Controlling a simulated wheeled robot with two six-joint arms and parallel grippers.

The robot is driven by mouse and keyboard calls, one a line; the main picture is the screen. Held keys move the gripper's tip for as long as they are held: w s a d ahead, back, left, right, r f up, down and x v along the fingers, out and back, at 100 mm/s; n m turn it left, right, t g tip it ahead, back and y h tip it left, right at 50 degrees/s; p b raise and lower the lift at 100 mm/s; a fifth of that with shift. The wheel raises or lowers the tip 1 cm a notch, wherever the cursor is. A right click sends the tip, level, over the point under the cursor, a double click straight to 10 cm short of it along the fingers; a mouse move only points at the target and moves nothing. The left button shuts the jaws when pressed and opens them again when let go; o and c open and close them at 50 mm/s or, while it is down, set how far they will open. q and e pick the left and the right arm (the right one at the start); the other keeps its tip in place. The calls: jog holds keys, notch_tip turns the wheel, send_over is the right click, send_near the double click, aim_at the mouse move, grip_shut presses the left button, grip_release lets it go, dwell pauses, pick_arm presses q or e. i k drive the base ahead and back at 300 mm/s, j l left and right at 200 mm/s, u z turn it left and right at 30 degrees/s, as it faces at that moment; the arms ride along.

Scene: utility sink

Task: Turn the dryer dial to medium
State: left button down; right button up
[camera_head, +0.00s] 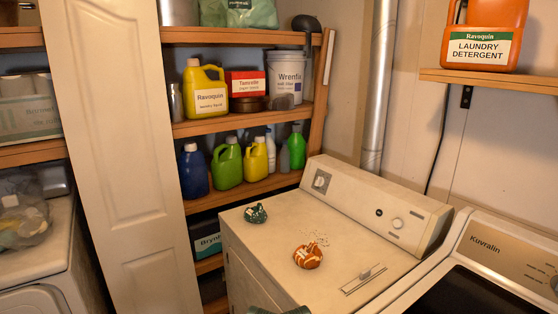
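A white machine (270,254) with a raised back panel stands in the middle. The panel has a square-framed dial (321,181) at its left end and a round knob (397,223) towards its right. The dial's pointer setting is too small to read. A second machine marked Kuvralin (490,243) stands at the right, with a dark top and a knob (555,284) cut by the picture's right edge. I cannot tell from labels which machine is the dryer. Neither gripper can be made out. A dark grey-green piece at the bottom edge is cut off and unclear.
A teal crumpled cloth (255,213) and an orange-and-white one (308,256) lie on the middle machine's top. Wooden shelves with bottles, such as a yellow jug (205,90), stand behind. A detergent jug (485,36) sits on the right shelf. A white door (125,150) stands left.

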aim_at(320, 180)
jog(key=i+j, duration=0.25)
jog(key=j, duration=0.15)
jog(key=i+j, duration=0.55)
jog(key=j, duration=0.25)
jog(key=i+j, duration=0.25)
jog(key=j, duration=0.2)
jog(key=i+j, duration=0.3)
jog(key=j+z, duration=0.1)
jog(key=z, duration=1.7)
